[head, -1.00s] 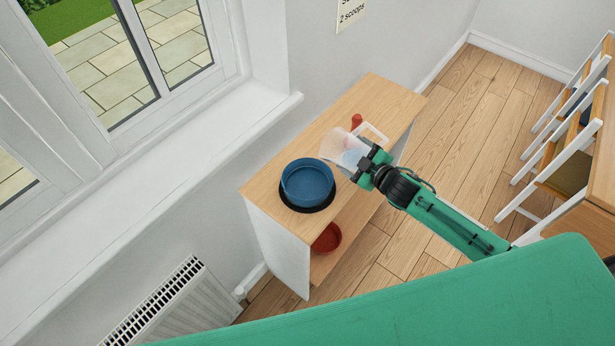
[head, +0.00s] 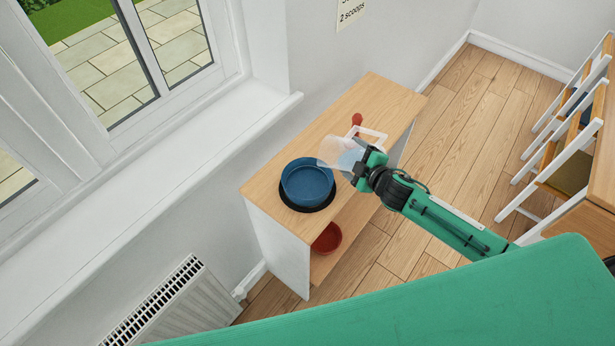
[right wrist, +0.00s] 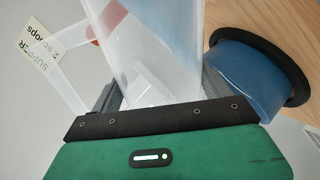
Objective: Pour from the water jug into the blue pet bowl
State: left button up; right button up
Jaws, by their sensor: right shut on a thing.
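The blue pet bowl (head: 307,184) sits on a round black mat (head: 297,208) on top of the wooden shelf unit. My right gripper (head: 358,164) is shut on the clear water jug (head: 335,151), beside the bowl on its right. The jug is tilted, with its mouth end towards the bowl's upper right rim. I cannot tell whether any water is leaving it. In the right wrist view the jug (right wrist: 150,50) stands between my fingers, and the bowl (right wrist: 245,78) is to its right. My left gripper is not in view.
A red object (head: 357,119) stands behind the jug on the unit's top (head: 375,95). A red bowl (head: 328,238) is on the lower shelf. A window sill and a radiator (head: 160,305) are to the left.

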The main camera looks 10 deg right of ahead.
jog(key=shift+f+n+h, duration=0.2)
jog(key=shift+n+h, duration=0.1)
jog(key=shift+n, duration=0.1)
dwell(0.5)
jog(key=shift+a+f+n+h, duration=0.15)
jog(key=shift+a+n+h, duration=0.1)
jog(key=shift+n+h, duration=0.2)
dwell(2.1)
jog(key=shift+a+r+n+p, duration=0.5)
jog(key=shift+a+p, duration=0.3)
jog(key=shift+p, duration=0.2)
dwell(2.6)
jog(key=d+f+m+b, duration=0.1)
jog(key=d+f+b, duration=0.1)
jog(key=b, duration=0.1)
jog(key=shift+f, duration=0.2)
jog(key=shift+r+m+y+p, duration=0.45)
jog(key=shift+r+m+y, duration=0.1)
jog(key=shift+r, duration=0.3)
